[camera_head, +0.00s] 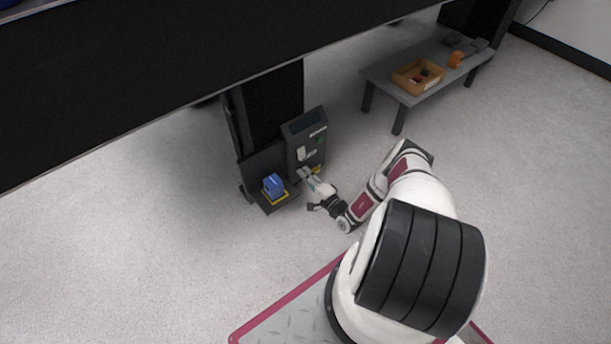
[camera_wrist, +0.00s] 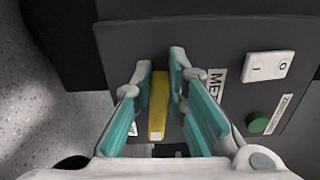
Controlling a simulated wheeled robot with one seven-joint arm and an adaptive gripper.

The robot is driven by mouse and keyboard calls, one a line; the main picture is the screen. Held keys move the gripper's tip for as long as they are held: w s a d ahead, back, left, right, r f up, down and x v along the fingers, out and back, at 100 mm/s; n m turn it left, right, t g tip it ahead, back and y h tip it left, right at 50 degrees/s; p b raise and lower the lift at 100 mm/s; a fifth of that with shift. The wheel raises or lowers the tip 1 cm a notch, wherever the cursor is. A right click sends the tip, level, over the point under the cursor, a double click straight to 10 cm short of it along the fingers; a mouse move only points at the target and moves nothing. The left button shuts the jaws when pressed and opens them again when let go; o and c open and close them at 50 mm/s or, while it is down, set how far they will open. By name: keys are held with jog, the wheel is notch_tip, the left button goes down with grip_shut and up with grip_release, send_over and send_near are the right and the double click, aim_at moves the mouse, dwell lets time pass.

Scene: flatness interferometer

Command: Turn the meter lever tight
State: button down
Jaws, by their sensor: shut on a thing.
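The meter box (camera_head: 306,140) is a dark upright cabinet on the floor under the big black structure. In the wrist view its dark face (camera_wrist: 215,50) carries a partly hidden label starting "MET" (camera_wrist: 214,98) and a yellow lever (camera_wrist: 158,105). The lever stands lengthwise between the two teal-padded fingers of my gripper (camera_wrist: 164,85). My gripper is shut on the lever near its far end. In the head view my gripper (camera_head: 308,178) is at the low front of the box, and the lever is mostly hidden there.
A white rocker switch (camera_wrist: 267,66) and a green button (camera_wrist: 257,122) sit right of the lever. A blue block (camera_head: 273,185) stands on a yellow-edged base left of the box. A grey table (camera_head: 412,97) with a wooden tray (camera_head: 404,83) stands behind right. Open floor lies right.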

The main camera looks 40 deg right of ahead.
jog(key=shift+s+d+f, duration=0.1)
jog(key=shift+s+f, duration=0.1)
jog(key=shift+f, duration=0.2)
jog(key=c, duration=1.7)
grip_release()
jog(key=shift+o, duration=0.5)
jog(key=shift+w+r, duration=0.1)
jog(key=s, duration=1.2)
jog(key=shift+d, duration=0.25)
